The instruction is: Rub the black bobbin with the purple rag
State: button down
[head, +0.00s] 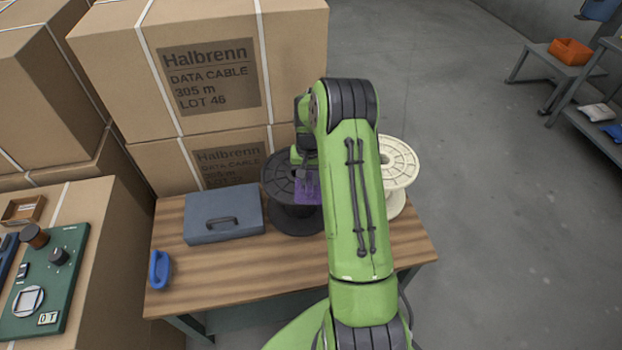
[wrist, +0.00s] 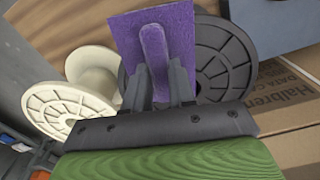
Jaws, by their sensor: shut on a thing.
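The black bobbin (head: 279,180) stands upright on the wooden table, between the grey-blue case and the white spool. The purple rag (head: 307,188) shows at the bobbin's right side in the head view, partly hidden by my arm. In the wrist view, my gripper (wrist: 160,82) is shut on the raised grip strip of the purple rag (wrist: 178,25). The rag is a flat panel and overlaps the left part of the black bobbin (wrist: 225,60) in that view. I cannot tell whether the rag touches the bobbin.
A white spool (head: 400,165) stands right of my arm. A grey-blue case (head: 224,213) and a blue handled object (head: 159,270) lie on the table (head: 225,275). Stacked cartons (head: 205,70) rise behind. The table's front left is clear.

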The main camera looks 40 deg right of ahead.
jog(key=shift+d+r+p, duration=0.1)
jog(key=shift+r+p, duration=1.45)
jog(key=shift+r, duration=1.05)
